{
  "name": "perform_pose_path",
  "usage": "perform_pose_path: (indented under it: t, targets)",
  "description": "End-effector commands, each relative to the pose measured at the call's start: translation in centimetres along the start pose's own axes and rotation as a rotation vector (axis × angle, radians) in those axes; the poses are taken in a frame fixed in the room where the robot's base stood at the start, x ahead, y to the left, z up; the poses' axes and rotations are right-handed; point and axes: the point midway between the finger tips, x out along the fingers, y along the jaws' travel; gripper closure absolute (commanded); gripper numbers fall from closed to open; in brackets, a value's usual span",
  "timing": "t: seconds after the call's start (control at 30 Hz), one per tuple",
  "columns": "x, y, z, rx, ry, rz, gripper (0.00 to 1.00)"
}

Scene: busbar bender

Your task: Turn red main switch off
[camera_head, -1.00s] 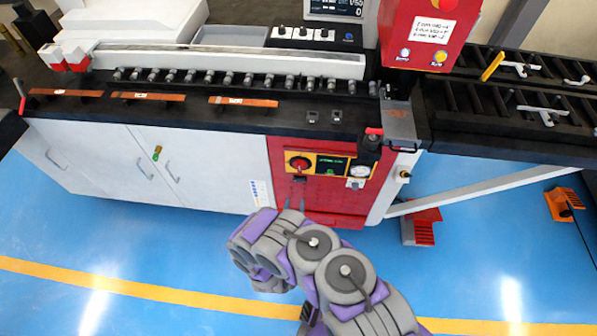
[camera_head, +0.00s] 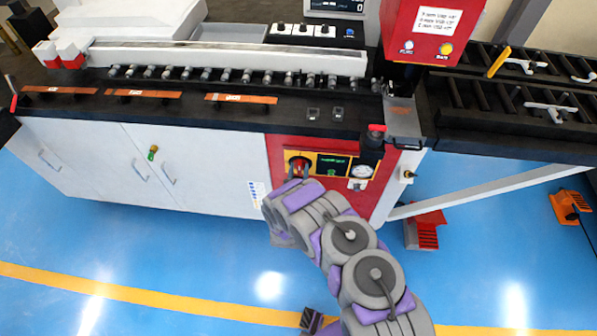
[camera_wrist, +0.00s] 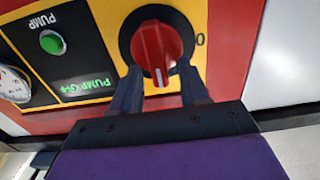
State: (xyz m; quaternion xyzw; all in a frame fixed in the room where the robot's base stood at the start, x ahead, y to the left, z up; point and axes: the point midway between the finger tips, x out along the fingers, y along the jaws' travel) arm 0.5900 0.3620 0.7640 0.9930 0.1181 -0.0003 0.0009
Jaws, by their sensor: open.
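The red main switch (camera_wrist: 157,52) is a red rotary knob on a black round base, set in a yellow panel. In the wrist view its white mark points down toward my gripper, and a "0" is printed beside the base. My gripper (camera_wrist: 162,78) is open, with one dark finger on each side of the knob's lower end. Whether the fingers touch the knob I cannot tell. In the head view the switch (camera_head: 299,163) is partly covered by my gripper (camera_head: 298,174) at the red cabinet front.
Right of the switch in the head view are a green-lit display (camera_head: 333,165) and a round gauge (camera_head: 361,172). In the wrist view a green pump button (camera_wrist: 52,42) sits to the left. Blue floor is open in front.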

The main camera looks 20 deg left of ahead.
Motion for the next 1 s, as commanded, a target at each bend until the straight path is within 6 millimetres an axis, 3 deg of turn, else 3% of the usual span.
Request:
perform_pose_path:
  t: [0.2, 0.67, 1.0]
  targets:
    - [0.01, 0.02, 0.0, 0.0, 0.0, 0.0, 0.55]
    - [-0.01, 0.02, 0.01, 0.0, 0.0, 0.001, 0.99]
    - [-0.03, -0.04, 0.02, -0.015, 0.0, 0.0, 1.0]
